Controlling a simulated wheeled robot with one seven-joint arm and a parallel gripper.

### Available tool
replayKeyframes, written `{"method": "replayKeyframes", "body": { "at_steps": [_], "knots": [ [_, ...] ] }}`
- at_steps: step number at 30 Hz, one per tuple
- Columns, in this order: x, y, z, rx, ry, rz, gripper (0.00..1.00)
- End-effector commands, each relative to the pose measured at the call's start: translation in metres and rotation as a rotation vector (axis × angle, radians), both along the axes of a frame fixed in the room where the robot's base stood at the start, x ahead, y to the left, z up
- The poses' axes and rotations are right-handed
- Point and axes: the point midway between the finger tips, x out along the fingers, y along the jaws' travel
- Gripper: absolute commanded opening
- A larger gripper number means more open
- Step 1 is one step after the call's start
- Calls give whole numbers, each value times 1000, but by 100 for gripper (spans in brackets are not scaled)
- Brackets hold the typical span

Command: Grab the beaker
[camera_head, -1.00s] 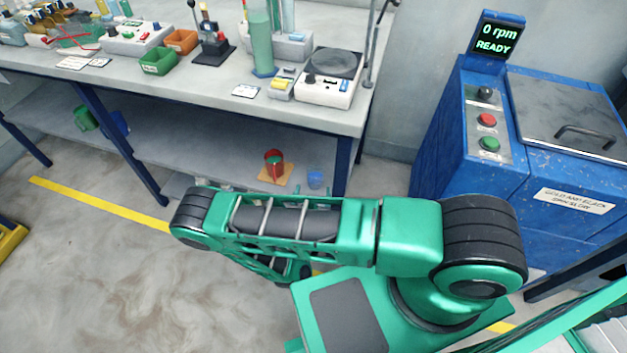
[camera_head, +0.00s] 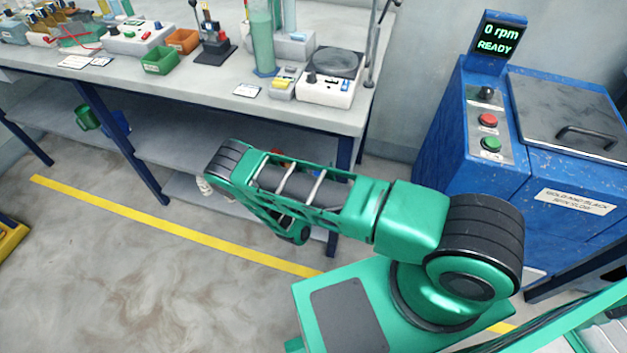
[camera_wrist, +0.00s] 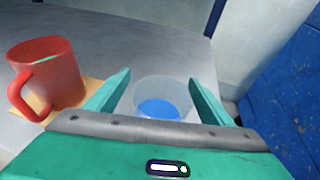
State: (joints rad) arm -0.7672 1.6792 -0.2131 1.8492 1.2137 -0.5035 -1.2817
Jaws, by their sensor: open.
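The beaker (camera_wrist: 161,97) is a clear, short cup with blue at its bottom, standing on the grey lower shelf in the wrist view. My gripper (camera_wrist: 160,88) is open, with one green finger on each side of the beaker in the picture. I cannot tell whether the fingers touch it.
A red mug (camera_wrist: 52,75) stands on a tan board (camera_wrist: 92,88) just left of my left finger. A blue cabinet (camera_wrist: 285,95) is at the right. In the head view, the bench top (camera_head: 205,85) lies above the shelf (camera_head: 165,143), with a blue leg (camera_head: 343,160) nearby.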

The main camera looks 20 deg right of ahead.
Motion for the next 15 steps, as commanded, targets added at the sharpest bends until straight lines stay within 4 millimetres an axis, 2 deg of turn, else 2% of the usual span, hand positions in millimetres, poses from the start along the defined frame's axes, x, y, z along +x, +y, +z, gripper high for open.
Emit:
{"method": "replayKeyframes", "body": {
  "at_steps": [9, 15],
  "knots": [
    [4, -2, -2, 0, 1, 0, 75],
    [4, -2, -2, 0, 1, 0, 27]
  ]
}}
